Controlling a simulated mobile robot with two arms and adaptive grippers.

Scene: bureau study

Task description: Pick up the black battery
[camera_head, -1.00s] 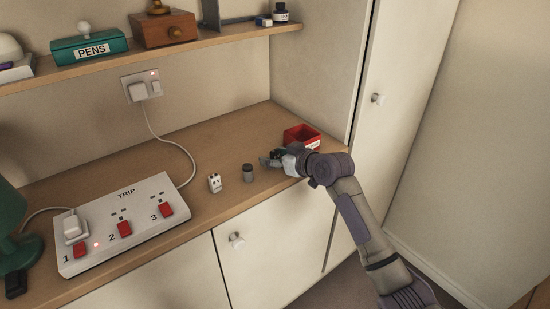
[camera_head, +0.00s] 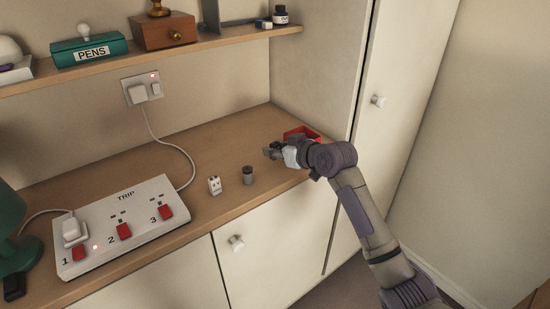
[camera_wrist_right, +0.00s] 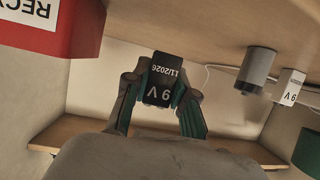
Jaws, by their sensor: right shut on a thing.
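The black battery (camera_wrist_right: 162,76), marked "9 V" and "11/2026", is between the fingers of my right gripper (camera_wrist_right: 160,100) in the right wrist view. The fingers are shut on it from both sides. In the head view my right gripper (camera_head: 272,151) is over the desk, just left of the red box; the battery is hard to make out there. My left gripper is not in view.
A dark grey cylinder (camera_head: 248,175) and a white 9 V battery (camera_head: 214,185) stand on the desk (camera_head: 220,140). A red box (camera_head: 303,132) is partly hidden behind my right gripper. The TRIP switch panel (camera_head: 150,195) is at left, with a shelf (camera_head: 215,39) above.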

